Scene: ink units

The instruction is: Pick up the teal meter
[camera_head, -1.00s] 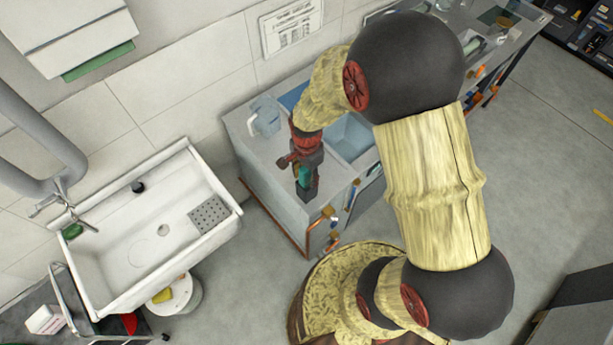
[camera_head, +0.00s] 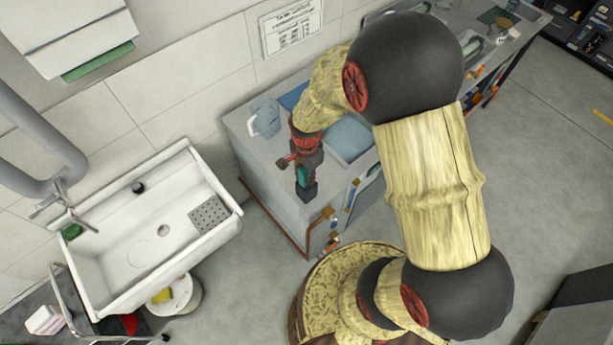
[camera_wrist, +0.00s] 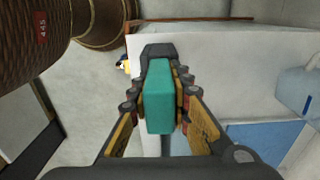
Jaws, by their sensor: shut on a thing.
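The teal meter (camera_wrist: 160,100) is a teal block with a dark end, held between the fingers of my gripper (camera_wrist: 160,98) in the wrist view. The fingers press on both its sides. In the head view the teal meter (camera_head: 302,177) shows as a small teal patch at the end of my gripper (camera_head: 304,180), over the left front part of the grey counter (camera_head: 258,170). I cannot tell how far it is above the counter top. Part of the meter is hidden by the fingers.
A clear blue jug (camera_head: 264,118) stands behind my gripper on the counter. A blue tray (camera_head: 350,138) lies to the right. A white sink (camera_head: 120,265) is at the left. Orange-handled fittings (camera_head: 328,214) stick out from the counter's front.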

